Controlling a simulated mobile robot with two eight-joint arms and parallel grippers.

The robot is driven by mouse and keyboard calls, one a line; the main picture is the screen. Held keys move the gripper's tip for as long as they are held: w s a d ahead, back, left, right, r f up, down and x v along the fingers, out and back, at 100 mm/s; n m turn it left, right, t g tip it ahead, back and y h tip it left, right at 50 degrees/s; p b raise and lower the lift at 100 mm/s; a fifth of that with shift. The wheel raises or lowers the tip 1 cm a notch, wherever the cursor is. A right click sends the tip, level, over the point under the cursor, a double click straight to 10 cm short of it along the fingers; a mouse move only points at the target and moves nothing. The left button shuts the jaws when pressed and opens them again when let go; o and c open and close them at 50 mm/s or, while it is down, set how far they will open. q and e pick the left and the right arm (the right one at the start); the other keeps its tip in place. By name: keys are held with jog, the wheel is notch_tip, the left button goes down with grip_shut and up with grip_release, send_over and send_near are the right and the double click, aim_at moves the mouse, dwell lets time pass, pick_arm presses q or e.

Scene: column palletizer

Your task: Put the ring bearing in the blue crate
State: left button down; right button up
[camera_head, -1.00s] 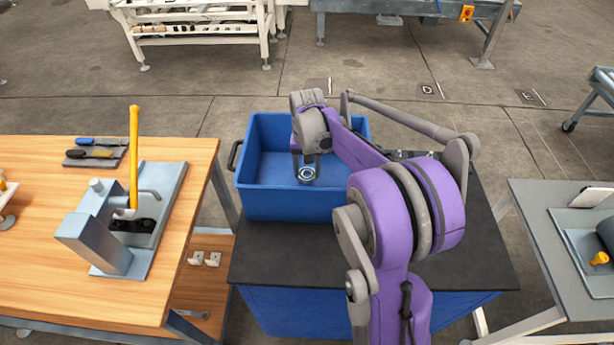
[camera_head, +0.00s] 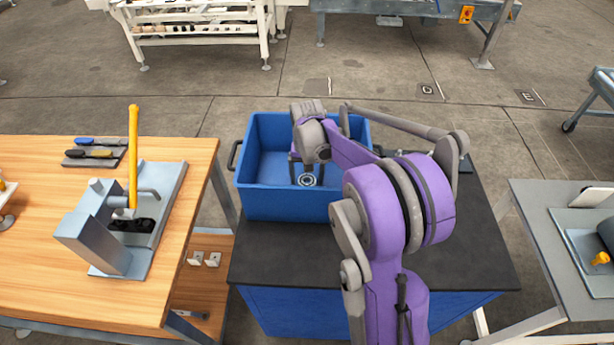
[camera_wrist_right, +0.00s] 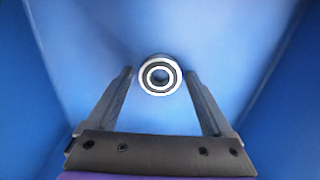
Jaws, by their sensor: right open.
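The blue crate (camera_head: 280,205) stands on a dark-topped cabinet in the middle of the head view. The ring bearing (camera_head: 307,180), a small silver ring with a dark band, is inside the crate. In the right wrist view the ring bearing (camera_wrist_right: 160,75) shows against blue crate surfaces, just beyond the fingertips. My right gripper (camera_head: 307,170) reaches down into the crate over the bearing. Its two fingers (camera_wrist_right: 160,80) are open and spread to either side, with gaps to the bearing. Whether the bearing rests on the crate floor is hard to tell. My left gripper is not in view.
A wooden bench (camera_head: 40,250) at the left holds a grey press with a yellow handle (camera_head: 133,155). The dark cabinet top (camera_head: 430,260) is clear in front of the crate. A grey table (camera_head: 545,240) stands at the right.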

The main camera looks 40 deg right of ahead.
aim_at(307, 184)
jog(key=shift+r, duration=0.1)
notch_tip(307, 184, up, 12)
jog(key=shift+p, duration=0.4)
jog(key=shift+r, duration=0.15)
